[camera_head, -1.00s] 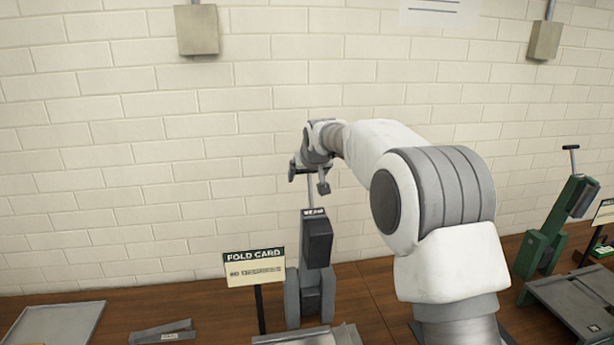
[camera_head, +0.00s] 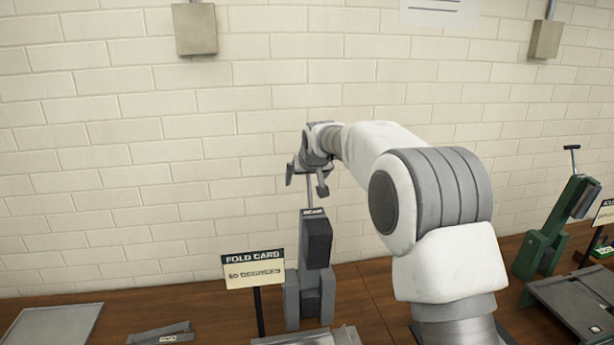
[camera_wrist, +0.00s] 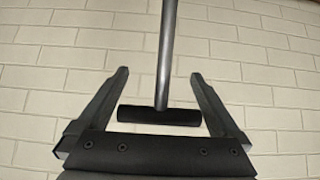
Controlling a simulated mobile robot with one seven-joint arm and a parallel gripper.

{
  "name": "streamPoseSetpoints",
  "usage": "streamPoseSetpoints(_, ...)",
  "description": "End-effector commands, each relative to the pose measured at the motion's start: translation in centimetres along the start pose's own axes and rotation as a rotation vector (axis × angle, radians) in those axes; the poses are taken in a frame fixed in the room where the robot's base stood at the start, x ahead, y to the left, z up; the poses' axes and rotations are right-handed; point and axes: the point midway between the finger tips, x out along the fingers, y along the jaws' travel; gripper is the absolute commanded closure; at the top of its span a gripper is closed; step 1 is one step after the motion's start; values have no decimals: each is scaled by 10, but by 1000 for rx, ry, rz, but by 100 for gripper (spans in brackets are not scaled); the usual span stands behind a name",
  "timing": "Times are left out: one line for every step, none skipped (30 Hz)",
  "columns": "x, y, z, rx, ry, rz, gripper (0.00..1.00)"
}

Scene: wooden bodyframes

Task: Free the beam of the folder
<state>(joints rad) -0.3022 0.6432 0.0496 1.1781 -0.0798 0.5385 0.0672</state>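The grey folder (camera_head: 292,302) stands on the bench with its dark beam (camera_head: 317,245) upright, a small label at the top. A thin metal rod (camera_head: 310,190) rises from the beam to my gripper (camera_head: 305,188). In the wrist view, my gripper (camera_wrist: 159,72) is open, with its two fingers spread apart. The rod ends in a black crossbar handle (camera_wrist: 159,115), which lies between the fingers close to the palm. A gap shows between each finger and the bar ends.
A "FOLD CARD" sign (camera_head: 254,269) stands just left of the folder. A flat grey tray (camera_head: 50,328) and a small labelled metal piece (camera_head: 163,335) lie further left. A green folder (camera_head: 555,225) with its own T-handle stands at the right. The brick wall (camera_head: 130,140) is behind.

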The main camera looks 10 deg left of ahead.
Motion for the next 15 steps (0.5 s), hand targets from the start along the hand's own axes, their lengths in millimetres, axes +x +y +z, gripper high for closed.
streamPoseSetpoints(-2, 0, 0, 0, 1, 0, 0)
streamPoseSetpoints(-3, 0, -1, 0, 2, 0, 0)
streamPoseSetpoints(-6, 0, -1, 0, 2, 0, 0)
streamPoseSetpoints(-9, 0, -1, 0, 3, 0, 0)
streamPoseSetpoints(-13, 0, -1, 0, 4, 0, 0)
streamPoseSetpoints(-18, 0, -2, 0, 5, 0, 0)
streamPoseSetpoints(-22, 0, -1, 0, 5, 0, 0)
streamPoseSetpoints(-28, 0, -1, 0, 6, 0, 0)
streamPoseSetpoints(-35, 0, -1, 0, 6, 0, 0)
streamPoseSetpoints(-41, 0, -1, 0, 6, 0, 0)
streamPoseSetpoints(-47, 0, -1, 0, 5, 0, 0)
streamPoseSetpoints(-56, 0, -1, 0, 6, 0, 0)
streamPoseSetpoints(-61, 0, 0, 0, 5, 0, 0)
streamPoseSetpoints(-68, 0, -1, 0, 5, 0, 0)
streamPoseSetpoints(-76, 0, -1, 0, 5, 0, 0)
